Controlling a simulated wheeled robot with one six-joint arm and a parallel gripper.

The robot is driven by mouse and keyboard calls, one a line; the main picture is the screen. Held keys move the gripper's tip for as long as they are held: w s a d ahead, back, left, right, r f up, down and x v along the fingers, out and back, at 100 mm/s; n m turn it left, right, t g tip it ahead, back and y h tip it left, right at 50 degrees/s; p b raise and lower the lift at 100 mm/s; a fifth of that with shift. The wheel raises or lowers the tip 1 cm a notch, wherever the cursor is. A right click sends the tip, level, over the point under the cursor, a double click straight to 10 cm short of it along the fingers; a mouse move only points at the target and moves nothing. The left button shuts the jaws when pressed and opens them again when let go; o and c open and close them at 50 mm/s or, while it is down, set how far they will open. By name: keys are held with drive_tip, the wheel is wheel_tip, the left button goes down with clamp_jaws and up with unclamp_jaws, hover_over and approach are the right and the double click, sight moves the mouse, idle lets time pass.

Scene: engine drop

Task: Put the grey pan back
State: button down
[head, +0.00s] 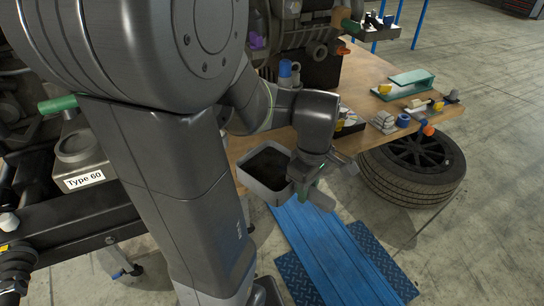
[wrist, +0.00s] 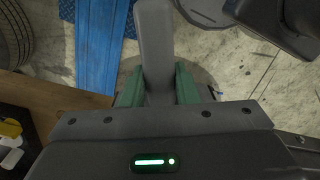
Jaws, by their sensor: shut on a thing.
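The grey pan (head: 250,184) shows in the head view as a rectangular, open pan with a dark inside. It hangs in the air at the table's front edge, just left of my gripper (head: 307,190). In the wrist view the bar (wrist: 155,45) lies between the green fingers of my gripper (wrist: 159,88). The pan's body is hidden in that view.
The wooden table (head: 365,75) holds a teal bracket (head: 408,82) and several small parts. Blue ramp-like strips (head: 325,250) lie on the floor below. A container labelled "Type 60" (head: 82,152) stands at left.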

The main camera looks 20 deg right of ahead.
sight(283, 152)
drive_tip(key=w, duration=0.4)
drive_tip(key=w+p, duration=0.1)
drive_tip(key=w, duration=0.3)
drive_tip(key=w+a+p, duration=0.1)
drive_tip(key=w, duration=0.3)
drive_tip(key=shift+w, duration=0.3)
drive_tip(key=shift+f, duration=1.75)
drive_tip(key=shift+f, duration=0.1)
drive_tip(key=c, duration=1.5)
unclamp_jaws()
drive_tip(key=shift+f, duration=0.1)
drive_tip(key=o, duration=0.4)
wheel_tip(283, 152, up, 12)
drive_tip(key=shift+r, duration=0.2)
